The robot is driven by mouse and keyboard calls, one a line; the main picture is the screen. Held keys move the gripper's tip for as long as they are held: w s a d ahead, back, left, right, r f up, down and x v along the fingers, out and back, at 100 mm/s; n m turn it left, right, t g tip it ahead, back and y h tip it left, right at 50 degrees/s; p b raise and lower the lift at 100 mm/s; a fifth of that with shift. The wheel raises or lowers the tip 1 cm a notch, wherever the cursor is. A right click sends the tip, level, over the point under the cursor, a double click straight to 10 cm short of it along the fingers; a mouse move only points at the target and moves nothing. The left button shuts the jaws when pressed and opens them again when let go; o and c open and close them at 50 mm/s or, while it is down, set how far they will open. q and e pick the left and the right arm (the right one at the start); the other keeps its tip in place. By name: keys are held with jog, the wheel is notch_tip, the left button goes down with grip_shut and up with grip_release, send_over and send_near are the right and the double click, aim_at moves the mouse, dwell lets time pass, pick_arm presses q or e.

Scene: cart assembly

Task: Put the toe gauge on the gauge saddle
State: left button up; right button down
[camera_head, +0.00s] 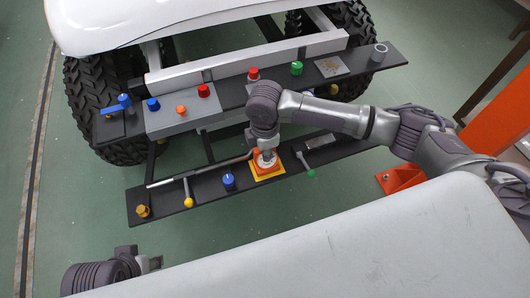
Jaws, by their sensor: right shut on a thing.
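My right gripper (267,157) points down over the front black shelf (150,197). It is shut on an orange piece with a pale round dial (266,163), which looks like the toe gauge. The piece is at a yellow square plate (268,176), which may be the gauge saddle. The gripper hides the top of the piece, and I cannot tell whether it rests fully on the plate. My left gripper (152,264) is low at the left, away from the shelf. Its fingers are too small and partly hidden to show their opening.
A blue knob (228,182), a yellow-tipped lever (188,201) and a grey bar (200,171) are left of the plate. A green-tipped lever (311,172) is at its right. The rear shelf (230,94) carries several coloured knobs. A white panel (330,250) fills the foreground.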

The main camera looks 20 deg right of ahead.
jog(key=shift+f, duration=0.1)
jog(key=c, duration=1.1)
grip_release()
jog(key=shift+o, duration=0.2)
